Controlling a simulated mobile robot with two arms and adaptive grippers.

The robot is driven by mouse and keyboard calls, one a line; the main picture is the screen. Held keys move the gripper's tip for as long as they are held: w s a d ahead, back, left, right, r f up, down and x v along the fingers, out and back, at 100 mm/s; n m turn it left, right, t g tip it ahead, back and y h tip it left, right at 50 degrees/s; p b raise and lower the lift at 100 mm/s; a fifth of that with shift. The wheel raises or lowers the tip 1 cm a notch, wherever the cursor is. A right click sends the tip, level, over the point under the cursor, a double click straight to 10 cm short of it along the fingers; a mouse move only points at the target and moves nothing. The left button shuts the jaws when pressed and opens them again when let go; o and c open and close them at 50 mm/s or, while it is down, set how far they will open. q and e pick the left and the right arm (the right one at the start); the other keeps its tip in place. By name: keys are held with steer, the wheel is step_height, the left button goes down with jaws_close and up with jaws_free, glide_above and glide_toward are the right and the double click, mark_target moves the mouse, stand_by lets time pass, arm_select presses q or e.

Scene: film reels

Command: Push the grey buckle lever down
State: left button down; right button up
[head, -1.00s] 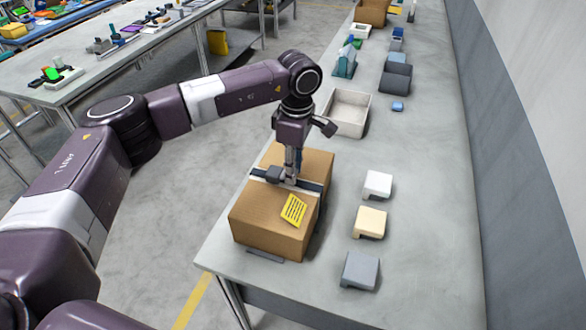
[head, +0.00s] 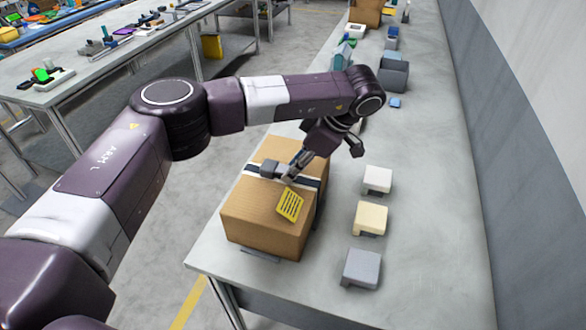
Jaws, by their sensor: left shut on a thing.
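A brown cardboard box (head: 262,212) stands on the bench near its left edge, with a dark strap (head: 309,183) across its top. A grey buckle (head: 269,170) sits on the strap. My left gripper (head: 290,176) reaches down from the upper right, tilted, with its fingertips at the right side of the buckle. It is shut on the grey buckle lever, which is mostly hidden by the fingers, so its exact angle is hard to tell. My right gripper is not in view.
A yellow label (head: 290,204) lies on the box top near the fingers. White (head: 378,180), cream (head: 370,218) and grey (head: 361,268) blocks stand to the right. A small blue block (head: 394,103) and bins are farther back. The bench (head: 430,220) is clear at right.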

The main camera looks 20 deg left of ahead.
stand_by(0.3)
arm_select(q)
steer(key=c, duration=1.6)
jaws_free()
steer(key=shift+d, duration=0.1)
steer(key=v, duration=1.2)
steer(key=shift+s, duration=0.1)
